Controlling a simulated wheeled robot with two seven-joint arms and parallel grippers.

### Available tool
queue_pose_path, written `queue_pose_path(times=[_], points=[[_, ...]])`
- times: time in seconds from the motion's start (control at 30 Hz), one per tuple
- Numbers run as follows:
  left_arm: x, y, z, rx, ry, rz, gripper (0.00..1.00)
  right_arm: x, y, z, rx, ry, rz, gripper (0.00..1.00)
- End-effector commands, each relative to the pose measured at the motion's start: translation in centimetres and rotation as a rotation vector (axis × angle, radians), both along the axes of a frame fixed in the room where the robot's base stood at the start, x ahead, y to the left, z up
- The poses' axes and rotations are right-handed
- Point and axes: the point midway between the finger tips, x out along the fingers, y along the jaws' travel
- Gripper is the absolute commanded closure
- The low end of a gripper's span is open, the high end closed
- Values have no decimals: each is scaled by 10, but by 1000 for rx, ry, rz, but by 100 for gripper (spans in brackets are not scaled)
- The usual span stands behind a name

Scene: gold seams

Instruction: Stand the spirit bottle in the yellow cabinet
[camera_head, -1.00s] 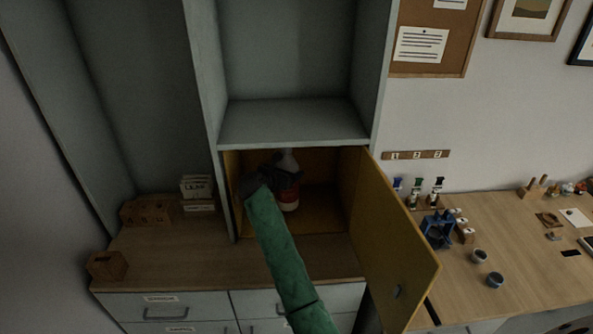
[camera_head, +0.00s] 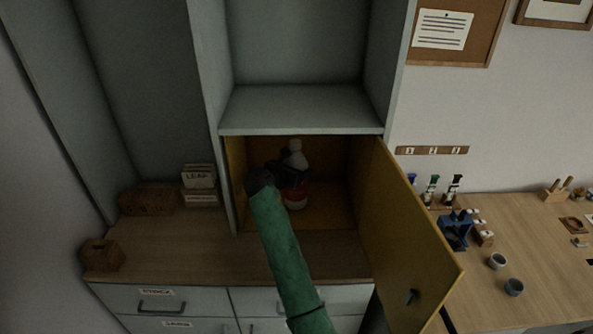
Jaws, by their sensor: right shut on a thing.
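The spirit bottle (camera_head: 296,198) is white at the top with a red lower part. It is upright inside the yellow cabinet (camera_head: 334,200), near its left side. My right gripper (camera_head: 292,174), dark, at the end of a green arm, reaches into the cabinet and is shut on the bottle. The gripper hides part of the bottle's middle. I cannot tell whether the bottle's base touches the cabinet floor. The cabinet's yellow door (camera_head: 405,240) stands open to the right. My left gripper is not in view.
A grey shelf (camera_head: 300,108) lies directly above the cabinet. Wooden boxes (camera_head: 103,255) and a card box (camera_head: 199,180) stand on the counter at left. At right, a desk (camera_head: 535,240) holds a blue rack (camera_head: 455,230) and small cups.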

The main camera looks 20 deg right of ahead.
Motion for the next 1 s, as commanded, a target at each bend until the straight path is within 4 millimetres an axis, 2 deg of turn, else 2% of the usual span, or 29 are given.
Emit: queue_pose_path(times=[0.57,0.6,0.7,1.0], points=[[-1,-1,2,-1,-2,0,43,0,0,-1,-1,-2,0,100],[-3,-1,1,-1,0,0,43,-1,0,-3,0,0,0,25],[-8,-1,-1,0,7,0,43,-1,0,-3,0,0,0,7],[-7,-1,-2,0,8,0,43,-1,0,-3,1,-1,0,7]])
